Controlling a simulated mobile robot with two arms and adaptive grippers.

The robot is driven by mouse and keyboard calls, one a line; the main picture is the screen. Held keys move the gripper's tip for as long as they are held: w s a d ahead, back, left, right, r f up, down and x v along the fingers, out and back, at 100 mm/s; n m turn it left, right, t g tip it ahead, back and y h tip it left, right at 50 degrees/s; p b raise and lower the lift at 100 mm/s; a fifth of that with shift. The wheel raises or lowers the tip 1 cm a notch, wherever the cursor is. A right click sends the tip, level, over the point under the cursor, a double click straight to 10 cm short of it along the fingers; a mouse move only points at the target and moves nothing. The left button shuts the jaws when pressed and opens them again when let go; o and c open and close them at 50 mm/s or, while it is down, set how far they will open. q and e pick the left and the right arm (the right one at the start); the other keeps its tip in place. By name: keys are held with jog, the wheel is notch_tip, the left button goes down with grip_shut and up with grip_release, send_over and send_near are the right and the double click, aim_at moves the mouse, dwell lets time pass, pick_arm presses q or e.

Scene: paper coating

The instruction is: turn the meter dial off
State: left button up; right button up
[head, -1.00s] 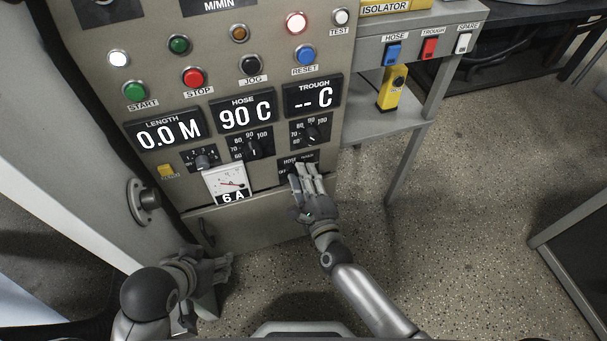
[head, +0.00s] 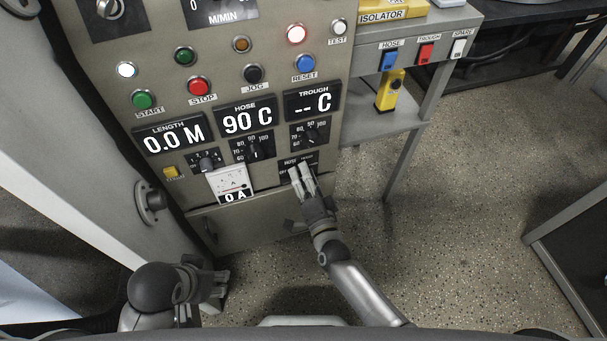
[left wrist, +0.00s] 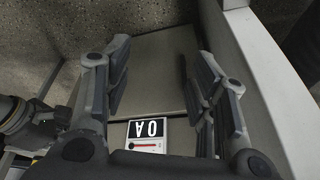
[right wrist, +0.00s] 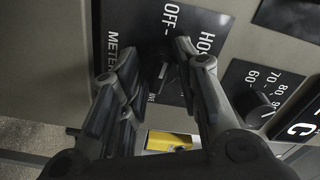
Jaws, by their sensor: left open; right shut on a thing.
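The meter dial (right wrist: 160,68) is a small dark knob on a black plate in the right wrist view. The plate carries the words METER, OFF and HOSE. My right gripper (right wrist: 155,58) is shut on the dial, its fingers on either side; the knob's exact pointing is hard to tell. In the head view my right gripper (head: 302,174) covers most of the plate (head: 286,168) low on the panel. The white meter (head: 231,180) reads 0 A, as it does in the left wrist view (left wrist: 148,134). My left gripper (head: 222,281) is open and empty, low and left, away from the panel.
Other knobs sit close above: the hose knob (head: 256,153) and the trough knob (head: 311,134). The hose display (head: 247,118) reads 90 C and the length display (head: 171,138) reads 0.0 M. A side shelf (head: 365,123) stands right of the panel. Open floor lies in front.

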pick_arm(q)
jog(key=shift+x, duration=0.9)
pick_arm(e)
jog(key=shift+n, duration=0.7)
jog(key=o, duration=1)
pick_arm(q)
jog(key=shift+d, duration=0.1)
pick_arm(e)
jog(key=v, duration=1.2)
